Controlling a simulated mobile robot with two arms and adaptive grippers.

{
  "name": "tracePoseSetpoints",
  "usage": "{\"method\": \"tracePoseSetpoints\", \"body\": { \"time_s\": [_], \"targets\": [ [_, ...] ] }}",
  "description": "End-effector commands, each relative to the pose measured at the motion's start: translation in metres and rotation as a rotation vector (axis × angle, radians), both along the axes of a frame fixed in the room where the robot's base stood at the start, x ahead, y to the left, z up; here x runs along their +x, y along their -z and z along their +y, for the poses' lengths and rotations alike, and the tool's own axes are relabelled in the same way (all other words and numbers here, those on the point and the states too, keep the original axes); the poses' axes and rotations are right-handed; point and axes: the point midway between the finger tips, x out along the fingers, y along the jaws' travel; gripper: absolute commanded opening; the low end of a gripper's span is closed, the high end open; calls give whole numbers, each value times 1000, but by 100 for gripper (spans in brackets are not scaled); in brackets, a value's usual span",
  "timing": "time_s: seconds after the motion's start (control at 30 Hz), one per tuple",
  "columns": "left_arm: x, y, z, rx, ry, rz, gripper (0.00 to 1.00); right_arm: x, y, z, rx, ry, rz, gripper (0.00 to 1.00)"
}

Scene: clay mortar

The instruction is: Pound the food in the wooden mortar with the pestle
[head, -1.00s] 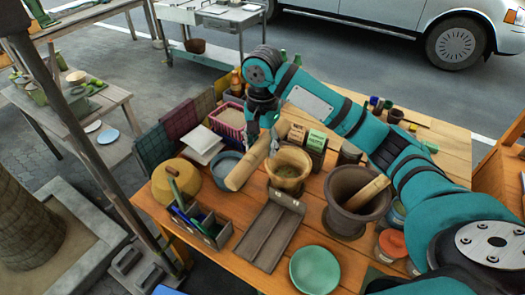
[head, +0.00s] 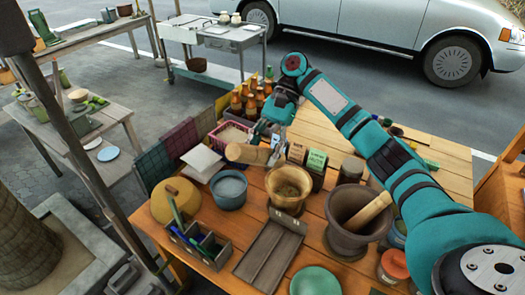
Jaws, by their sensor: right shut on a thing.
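My right gripper (head: 274,148) is shut on a light wooden pestle (head: 246,154). The pestle lies nearly level across the picture, its thick end to the left, beyond the blue-grey bowl. The yellow-brown wooden mortar (head: 291,205) stands upright on the table, nearer than the gripper and slightly right of it. Some brownish food (head: 288,190) shows inside it. The pestle is apart from the mortar, behind and left of its rim. My left gripper is not in view.
A dark clay mortar (head: 347,238) holding another pestle (head: 370,212) stands right. The blue-grey bowl (head: 229,196), pink basket (head: 218,137), small boxes (head: 316,160) and bottles (head: 250,105) crowd around. An empty wooden tray (head: 268,256) lies in front. The far right tabletop has free room.

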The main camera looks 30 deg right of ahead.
Motion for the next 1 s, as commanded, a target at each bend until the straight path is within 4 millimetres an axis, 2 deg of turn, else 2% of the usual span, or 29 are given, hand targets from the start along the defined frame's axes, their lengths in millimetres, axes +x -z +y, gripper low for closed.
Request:
{"method": "tracePoseSetpoints", "body": {
  "time_s": [0.1,0.2,0.7,0.77,0.87,1.0],
  "targets": [
    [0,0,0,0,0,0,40,1,0,0,120,1,69,0],
    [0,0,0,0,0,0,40,0,-1,1,161,-2,89,0],
    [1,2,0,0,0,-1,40,-1,3,4,162,-6,89,0],
    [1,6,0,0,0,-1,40,-3,10,12,163,-10,89,0],
    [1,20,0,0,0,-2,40,-12,34,35,166,-16,92,0],
    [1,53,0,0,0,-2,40,-35,83,87,176,38,87,0]
  ]
}}
